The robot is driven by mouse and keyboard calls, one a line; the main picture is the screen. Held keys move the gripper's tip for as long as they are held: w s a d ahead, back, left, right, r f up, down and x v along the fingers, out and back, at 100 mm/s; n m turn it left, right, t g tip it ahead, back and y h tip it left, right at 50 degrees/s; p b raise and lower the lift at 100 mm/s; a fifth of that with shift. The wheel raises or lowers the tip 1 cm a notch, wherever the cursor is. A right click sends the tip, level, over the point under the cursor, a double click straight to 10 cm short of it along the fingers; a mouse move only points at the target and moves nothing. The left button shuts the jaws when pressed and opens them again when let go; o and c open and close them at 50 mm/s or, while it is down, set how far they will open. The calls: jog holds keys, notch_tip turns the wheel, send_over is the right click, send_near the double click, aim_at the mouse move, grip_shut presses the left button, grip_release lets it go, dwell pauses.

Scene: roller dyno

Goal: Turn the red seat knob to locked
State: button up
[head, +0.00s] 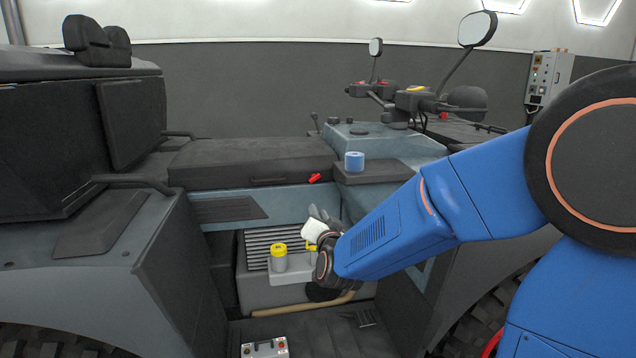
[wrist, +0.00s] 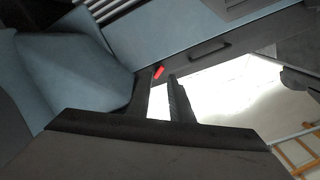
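The red seat knob (head: 315,178) is a small lever at the front edge of the dark seat (head: 250,160), near its right end. It also shows in the wrist view (wrist: 159,72), small and lying in line with the gap between my fingertips. My gripper (head: 320,213) is below the knob in the head view and apart from it. In the wrist view my gripper (wrist: 162,78) has its two dark fingers spread with an empty gap between them. I cannot read any locked marking.
A blue-and-white cylinder (head: 354,162) stands on a dark ledge right of the knob. A yellow-capped container (head: 278,257) stands in the recess below the seat. A dark handle (wrist: 208,52) runs along the seat front. Handlebars (head: 415,100) and mirrors rise behind.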

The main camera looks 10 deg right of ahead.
jog(key=w+a+m+t+h, duration=0.1)
jog(key=w+a+m+h, duration=0.15)
jog(key=m, duration=0.25)
jog(key=m+h, duration=0.4)
send_near(316, 178)
jog(key=x, duration=0.8)
jog(key=shift+w+r, duration=0.1)
jog(key=shift+w, duration=0.25)
jog(key=shift+c, duration=0.4)
